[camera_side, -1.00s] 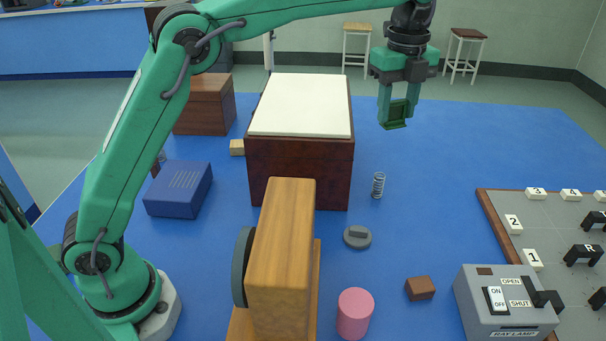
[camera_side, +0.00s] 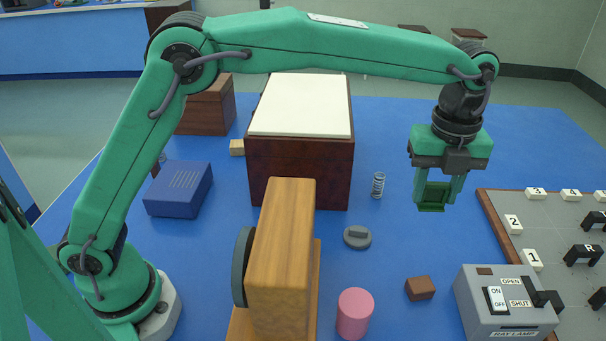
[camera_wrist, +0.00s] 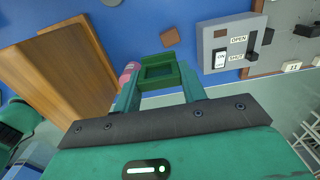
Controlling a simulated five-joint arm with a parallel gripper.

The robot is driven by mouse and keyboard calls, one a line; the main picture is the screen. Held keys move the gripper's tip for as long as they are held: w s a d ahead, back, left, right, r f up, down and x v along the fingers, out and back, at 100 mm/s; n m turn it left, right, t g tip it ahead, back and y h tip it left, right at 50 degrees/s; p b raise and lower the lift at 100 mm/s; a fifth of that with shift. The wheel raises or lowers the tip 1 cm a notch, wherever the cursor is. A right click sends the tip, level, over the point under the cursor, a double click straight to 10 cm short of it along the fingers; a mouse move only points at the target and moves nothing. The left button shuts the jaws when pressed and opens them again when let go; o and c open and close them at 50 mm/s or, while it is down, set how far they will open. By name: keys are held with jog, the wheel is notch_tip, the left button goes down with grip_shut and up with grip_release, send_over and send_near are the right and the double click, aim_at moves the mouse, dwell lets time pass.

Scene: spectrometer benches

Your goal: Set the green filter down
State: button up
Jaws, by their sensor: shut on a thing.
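The green filter is a small square dark-green frame (camera_side: 432,197) held between the fingertips of my gripper (camera_side: 436,190). My gripper is shut on it and points down. The filter hangs above the blue table, to the right of the spring and left of the grey numbered board. In the wrist view the filter (camera_wrist: 159,71) sits between the two green fingers (camera_wrist: 160,82), with its frame opening facing the camera.
The wooden-rimmed board (camera_side: 507,226) with numbered tags and black holders lies at the right. A grey ray lamp box (camera_side: 480,305), brown block (camera_side: 420,288), pink cylinder (camera_side: 354,313), grey disc (camera_side: 357,237) and spring (camera_side: 378,186) stand on the blue table. A wooden block (camera_side: 281,255) rises in front.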

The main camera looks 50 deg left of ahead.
notch_tip(320, 180, down, 10)
jog(key=f, duration=0.1)
jog(key=w+a+f, duration=0.2)
jog(key=w, duration=0.1)
jog(key=w+a+f, duration=0.2)
jog(key=w, duration=0.1)
jog(key=w+a+f, duration=0.2)
jog(key=w+a, duration=0.1)
jog(key=shift+w+a+f, duration=0.1)
jog(key=shift+w+f, duration=0.05)
jog(key=shift+f, duration=0.1)
jog(key=shift+f, duration=0.1)
jog(key=shift+f, duration=1.9)
jog(key=shift+f, duration=0.1)
jog(key=o, duration=1)
jog(key=shift+c, duration=0.2)
